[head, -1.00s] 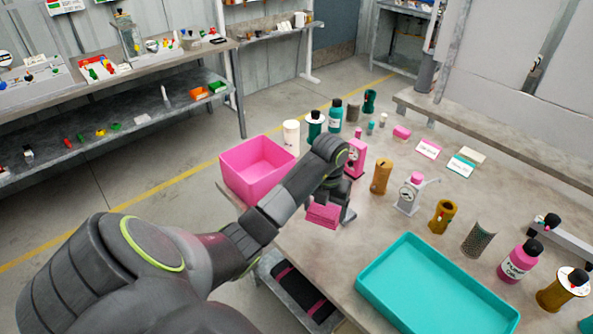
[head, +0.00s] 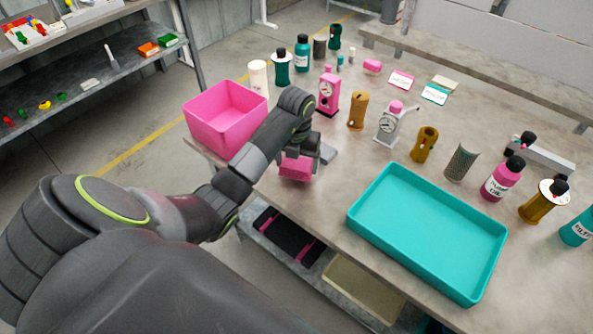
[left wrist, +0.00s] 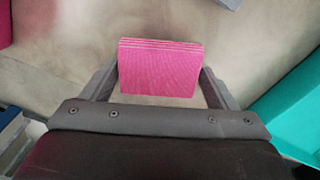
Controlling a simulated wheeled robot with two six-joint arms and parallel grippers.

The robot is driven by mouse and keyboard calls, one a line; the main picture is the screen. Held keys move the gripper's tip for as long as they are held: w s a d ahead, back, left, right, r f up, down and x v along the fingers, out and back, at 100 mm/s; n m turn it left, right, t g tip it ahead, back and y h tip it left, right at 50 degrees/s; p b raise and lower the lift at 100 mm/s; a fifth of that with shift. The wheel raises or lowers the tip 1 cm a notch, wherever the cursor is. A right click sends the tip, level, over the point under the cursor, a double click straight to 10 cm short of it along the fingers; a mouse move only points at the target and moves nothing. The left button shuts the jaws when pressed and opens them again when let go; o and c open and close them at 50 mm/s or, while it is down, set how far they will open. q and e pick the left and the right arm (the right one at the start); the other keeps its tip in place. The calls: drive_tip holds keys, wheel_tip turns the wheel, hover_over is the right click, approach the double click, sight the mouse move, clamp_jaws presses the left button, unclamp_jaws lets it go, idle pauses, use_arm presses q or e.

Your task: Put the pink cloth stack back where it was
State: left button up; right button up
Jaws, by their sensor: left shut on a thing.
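The pink cloth stack (head: 296,168) is a small block of folded layers. My left gripper (head: 300,160) is shut on it near the table's front edge, between the pink bin and the teal tray. In the left wrist view the stack (left wrist: 160,68) sits between the two fingers of the left gripper (left wrist: 160,75), its layered edge facing up in the picture. Whether it touches the table I cannot tell. My right gripper is not in view.
A pink bin (head: 190,128) stands left of my gripper and a teal tray (head: 375,228) to the right. Behind are a pink pump (head: 328,95), a brown cylinder (head: 357,112) and a white gauge pump (head: 388,125).

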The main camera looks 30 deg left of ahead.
sight(297, 164)
use_arm(q)
wheel_tip(297, 164, down, 2)
drive_tip(key=shift+f, duration=0.35)
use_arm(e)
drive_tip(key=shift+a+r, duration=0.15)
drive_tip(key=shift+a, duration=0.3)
use_arm(q)
drive_tip(key=shift+f, duration=0.1)
drive_tip(key=shift+f, duration=0.15)
drive_tip(key=o, duration=0.9)
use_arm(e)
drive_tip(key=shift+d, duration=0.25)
use_arm(q)
drive_tip(key=shift+r, duration=0.2)
